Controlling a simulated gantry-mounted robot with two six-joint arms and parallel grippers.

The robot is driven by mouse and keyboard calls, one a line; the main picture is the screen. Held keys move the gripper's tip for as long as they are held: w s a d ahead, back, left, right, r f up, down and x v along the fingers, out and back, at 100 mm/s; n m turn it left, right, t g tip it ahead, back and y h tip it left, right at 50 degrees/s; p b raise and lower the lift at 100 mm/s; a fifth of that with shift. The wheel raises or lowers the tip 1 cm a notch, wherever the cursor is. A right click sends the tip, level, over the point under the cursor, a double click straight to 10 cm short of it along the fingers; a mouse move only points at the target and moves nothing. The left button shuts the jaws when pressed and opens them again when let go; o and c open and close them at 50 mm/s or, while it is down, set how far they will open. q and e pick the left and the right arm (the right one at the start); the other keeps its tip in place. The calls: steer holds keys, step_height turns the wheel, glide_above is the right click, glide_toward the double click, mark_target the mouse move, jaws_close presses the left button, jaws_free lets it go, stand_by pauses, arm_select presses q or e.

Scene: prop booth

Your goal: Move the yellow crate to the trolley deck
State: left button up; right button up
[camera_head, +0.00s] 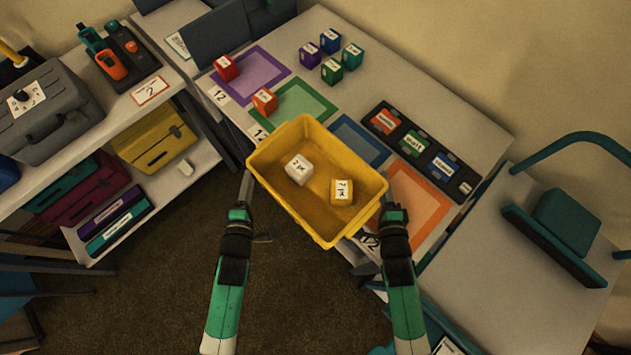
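The yellow crate (282,202) is in the middle of the view, turned at an angle, between my two grippers. It overlaps the table's front edge and appears to be held up. A white block (299,169) and a yellow block (342,192) lie in it. My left gripper (246,190) is at the crate's left end and appears shut on it. My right gripper (386,198) is at its right end and also appears shut on it; the fingertips are partly hidden. The trolley deck (490,275), pale grey with a teal curved handle (570,142), stands at the right.
The table (385,75) carries coloured mats, several small blocks and a dark tray (420,147) of labelled pieces. A teal block (567,220) and dark teal bar (545,240) are at the deck's far right. The deck's near left part looks clear. A shelf (195,165) with cases stands left.

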arm_select(q)
steer(key=shift+d, duration=0.35)
arm_select(e)
steer(key=shift+a, duration=0.25)
steer(key=shift+r, duration=0.15)
